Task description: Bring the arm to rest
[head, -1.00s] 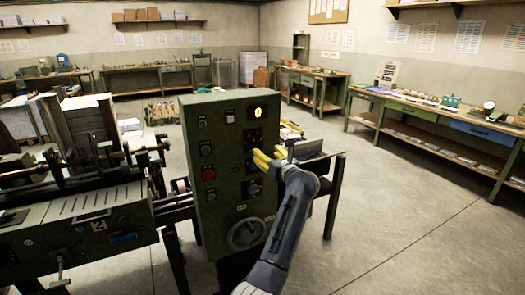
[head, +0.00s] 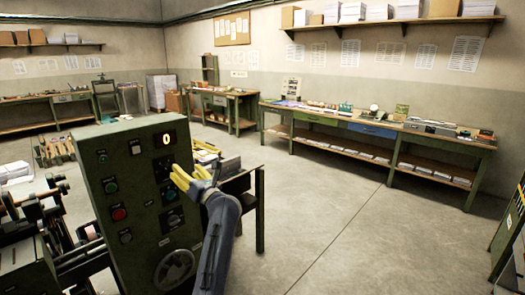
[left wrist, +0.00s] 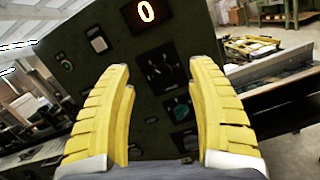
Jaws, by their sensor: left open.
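My left gripper (head: 181,177) has yellow ridged fingers and a dark blue-grey arm that rises from the bottom of the head view. It is in front of the right side of a green control cabinet (head: 118,172). In the left wrist view the two fingers (left wrist: 166,85) stand well apart with nothing between them. Behind them show the cabinet's black rotary switch (left wrist: 160,72), a green-lit knob (left wrist: 180,108) and a display (left wrist: 147,12) reading 0. I cannot tell from these views whether a finger touches the panel. My right gripper is not in view.
A machine (head: 30,265) with rollers adjoins the cabinet at the left. A dark table (head: 245,185) stands right behind my left arm. A long green workbench (head: 380,128) runs along the right wall. The concrete floor (head: 350,230) at the right is open.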

